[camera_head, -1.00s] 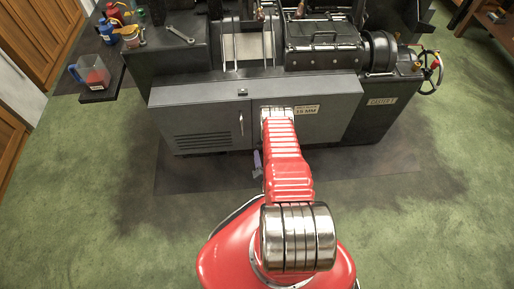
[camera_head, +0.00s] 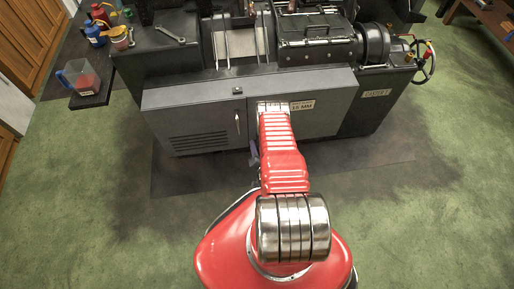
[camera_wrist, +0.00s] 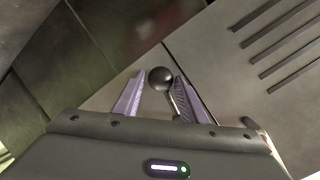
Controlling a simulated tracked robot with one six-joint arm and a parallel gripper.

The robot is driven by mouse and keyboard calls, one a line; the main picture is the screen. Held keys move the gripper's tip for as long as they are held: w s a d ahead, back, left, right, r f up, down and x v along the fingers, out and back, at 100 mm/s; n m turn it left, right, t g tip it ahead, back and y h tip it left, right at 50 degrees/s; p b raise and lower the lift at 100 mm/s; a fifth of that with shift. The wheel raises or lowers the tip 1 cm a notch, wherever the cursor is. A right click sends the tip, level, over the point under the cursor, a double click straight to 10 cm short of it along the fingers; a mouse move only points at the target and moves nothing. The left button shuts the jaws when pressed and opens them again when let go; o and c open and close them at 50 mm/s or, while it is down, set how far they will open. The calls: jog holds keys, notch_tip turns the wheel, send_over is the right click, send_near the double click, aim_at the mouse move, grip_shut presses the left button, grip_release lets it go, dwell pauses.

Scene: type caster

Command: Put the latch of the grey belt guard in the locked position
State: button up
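The grey belt guard (camera_head: 200,115) is the vented front panel of the machine, and its slotted face also shows in the wrist view (camera_wrist: 240,70). A lever with a round black knob (camera_wrist: 160,78) stands out near the panel seam in the wrist view. It appears to be the latch; its exact position is hard to read. My gripper (camera_wrist: 155,85) is open, with its two purple fingers apart and the knob between or just beyond their tips. I cannot tell whether either finger touches it. In the head view my arm hides most of the gripper.
A pale vertical handle (camera_head: 237,123) is on the guard's front. A label plate (camera_head: 302,105) is on the panel to the right. A side shelf (camera_head: 92,98) holds a jug (camera_head: 78,77). Green floor is clear on both sides.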

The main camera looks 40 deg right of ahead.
grip_shut()
